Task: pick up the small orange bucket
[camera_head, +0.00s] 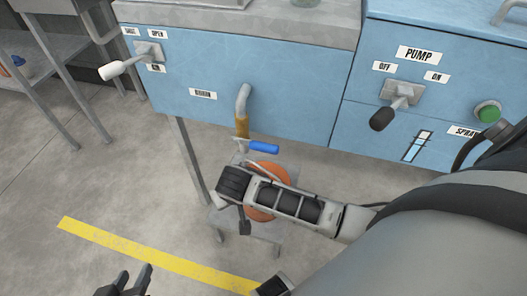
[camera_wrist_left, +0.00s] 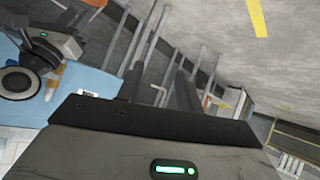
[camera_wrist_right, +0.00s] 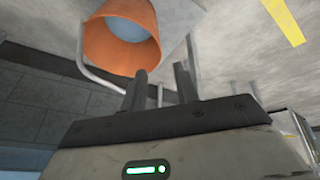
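The small orange bucket (camera_head: 272,170) stands below the drain spout in the head view, partly hidden by my right arm. In the right wrist view the bucket (camera_wrist_right: 112,57) is large at the top, with its grey-blue inside showing. My right gripper (camera_wrist_right: 160,72) is open and empty; the bucket is just beyond its fingertips, toward the left of the picture. Whether they touch cannot be told. My left gripper (camera_head: 125,282) is open and empty at the bottom left of the head view, well away from the bucket. Its two parted fingers also show in the left wrist view (camera_wrist_left: 160,72).
A drain pipe (camera_head: 242,103) with a blue valve handle (camera_head: 264,148) hangs over the bucket. The blue cabinet (camera_head: 285,75) carries levers and a green button (camera_head: 487,112). A grey metal table (camera_head: 50,58) stands at left. Floor with a yellow stripe (camera_head: 150,252) is clear.

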